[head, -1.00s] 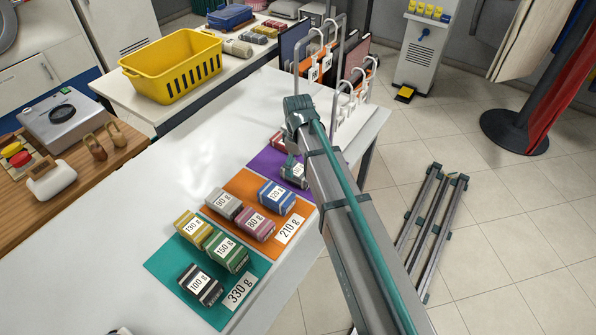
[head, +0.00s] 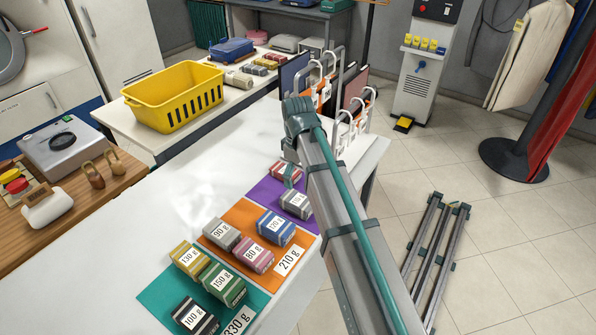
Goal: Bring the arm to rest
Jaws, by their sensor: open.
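My arm rises from the bottom right of the head view to a bent joint above the long white table (head: 150,235). My gripper (head: 290,177) hangs below that joint and is mostly hidden by the arm. Only a small teal part of it shows, in front of a red block (head: 281,167) on the purple mat (head: 263,190). It is open, and no block is seen held in it. A grey labelled block (head: 297,203) lies nearer on the same mat.
Labelled blocks lie on the orange mat (head: 218,252) and the teal mat (head: 160,290). White racks (head: 350,130) stand at the table's far end, close to my arm. A yellow basket (head: 172,95) stands behind. A folded metal frame (head: 436,250) lies on the floor to the right.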

